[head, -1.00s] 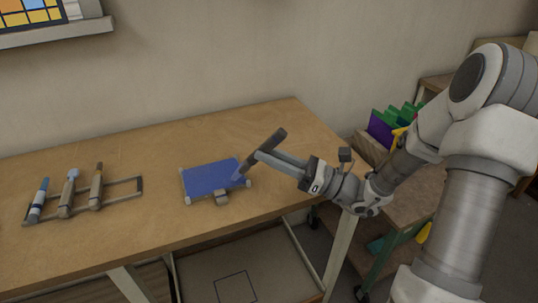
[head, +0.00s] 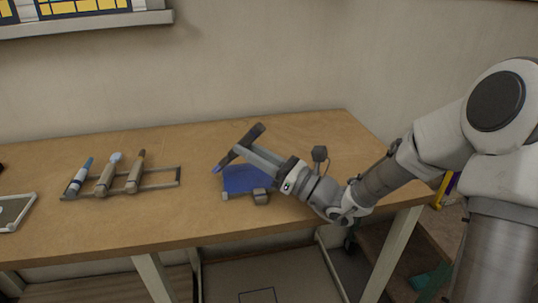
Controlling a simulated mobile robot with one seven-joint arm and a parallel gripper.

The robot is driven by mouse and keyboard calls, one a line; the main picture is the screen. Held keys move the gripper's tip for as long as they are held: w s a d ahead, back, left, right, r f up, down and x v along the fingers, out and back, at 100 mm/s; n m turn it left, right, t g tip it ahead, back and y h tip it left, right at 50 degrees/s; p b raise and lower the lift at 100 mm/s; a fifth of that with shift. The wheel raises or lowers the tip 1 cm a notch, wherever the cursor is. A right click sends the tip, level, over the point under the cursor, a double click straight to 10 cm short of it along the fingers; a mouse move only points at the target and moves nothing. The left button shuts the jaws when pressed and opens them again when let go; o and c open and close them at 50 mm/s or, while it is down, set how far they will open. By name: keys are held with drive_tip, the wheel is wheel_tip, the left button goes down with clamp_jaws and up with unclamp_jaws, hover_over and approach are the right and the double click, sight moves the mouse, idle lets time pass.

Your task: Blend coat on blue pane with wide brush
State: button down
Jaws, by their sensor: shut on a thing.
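My gripper (head: 245,152) is above the pane's far right side, shut on the dark handle of the wide brush (head: 255,134). The brush slants down to the left, and its tip, which looks blue, is at the pane's upper left edge. I cannot tell whether the tip touches the pane. My gripper hides the pane's far right part.
A rack (head: 166,184) with several upright tools stands left of the pane. A pale-framed tray (head: 14,212) is at the table's left edge. Bare table lies between rack and pane. A wall (head: 270,60) runs behind the table.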

drive_tip(key=shift+s+a, duration=0.2)
drive_tip(key=s+d+p, duration=0.4)
drive_tip(key=s+d, duration=0.1)
drive_tip(key=d, duration=0.3)
drive_tip(key=shift+d, duration=0.3)
drive_tip(key=shift+f, duration=0.15)
drive_tip(key=shift+p, duration=0.75)
drive_tip(key=shift+f, duration=0.3)
idle(0.5)
